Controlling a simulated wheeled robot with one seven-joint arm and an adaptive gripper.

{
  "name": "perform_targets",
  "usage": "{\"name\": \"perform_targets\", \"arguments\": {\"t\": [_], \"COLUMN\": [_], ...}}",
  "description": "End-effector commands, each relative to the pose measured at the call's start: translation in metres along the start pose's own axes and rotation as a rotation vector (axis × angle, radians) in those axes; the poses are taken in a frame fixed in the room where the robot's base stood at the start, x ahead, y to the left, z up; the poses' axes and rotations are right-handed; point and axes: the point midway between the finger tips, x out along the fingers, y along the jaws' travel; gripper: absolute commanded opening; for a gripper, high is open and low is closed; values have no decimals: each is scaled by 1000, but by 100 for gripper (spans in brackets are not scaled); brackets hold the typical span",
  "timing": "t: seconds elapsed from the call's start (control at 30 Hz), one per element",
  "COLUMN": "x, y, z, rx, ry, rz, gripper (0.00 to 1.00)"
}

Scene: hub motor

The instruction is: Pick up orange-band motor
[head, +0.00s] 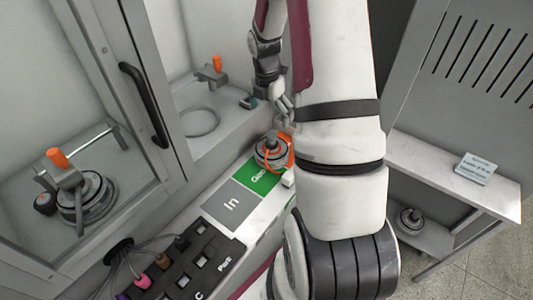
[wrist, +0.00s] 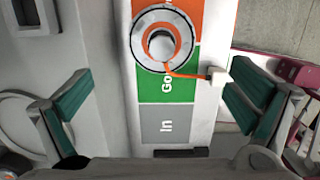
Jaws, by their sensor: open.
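The orange-band motor (head: 268,153) is a round grey hub with an orange cable, sitting on the white ledge at the far end of the green "Good" patch (head: 257,177). In the wrist view the motor (wrist: 161,42) lies at top centre, across the border of the green and orange patches. Its orange cable runs right to a white connector (wrist: 215,76). My gripper (wrist: 155,88) is open and empty, with teal finger pads wide apart on either side of the ledge. The motor is beyond the fingertips in that view. My arm hides part of the ledge in the head view.
A grey "In" patch (head: 231,204) and a black socket block (head: 185,265) with cables lie nearer along the ledge. A glass-doored cabinet (head: 75,100) holding another motor (head: 88,198) stands left. A further motor (head: 410,220) sits on a low shelf right.

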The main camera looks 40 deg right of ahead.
Motion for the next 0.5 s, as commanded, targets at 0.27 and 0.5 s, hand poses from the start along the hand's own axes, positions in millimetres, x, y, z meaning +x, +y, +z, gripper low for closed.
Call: {"name": "perform_targets", "arguments": {"t": [0.27,0.5], "x": [44,80], "y": [-1,0], "z": [-1,0], "rx": [-12,-11], "ry": [5,2], "rz": [-6,-3], "gripper": [100,100]}}
